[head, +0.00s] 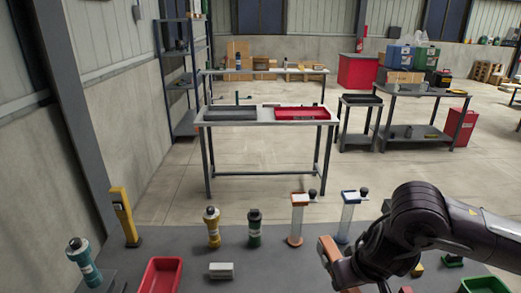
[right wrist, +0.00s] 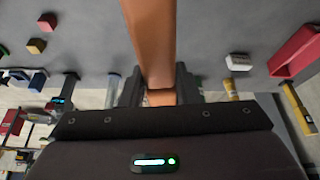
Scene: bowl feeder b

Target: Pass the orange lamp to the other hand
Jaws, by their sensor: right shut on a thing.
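The orange lamp (right wrist: 151,38) is a long orange bar in the right wrist view. It runs from the top edge down between the two dark fingers of my right gripper (right wrist: 160,88), which is shut on it. In the head view part of the orange lamp (head: 327,249) shows at my right gripper (head: 338,268), above the near grey table; the rest is hidden or out of frame. My left gripper is in neither view.
On the grey table (head: 190,243) stand a teal bottle (head: 83,261), yellow bottle (head: 212,229), green bottle (head: 254,231) and two clear tubes (head: 297,220). A red tray (head: 146,284) and white block (head: 221,271) lie nearer. Small coloured blocks lie right.

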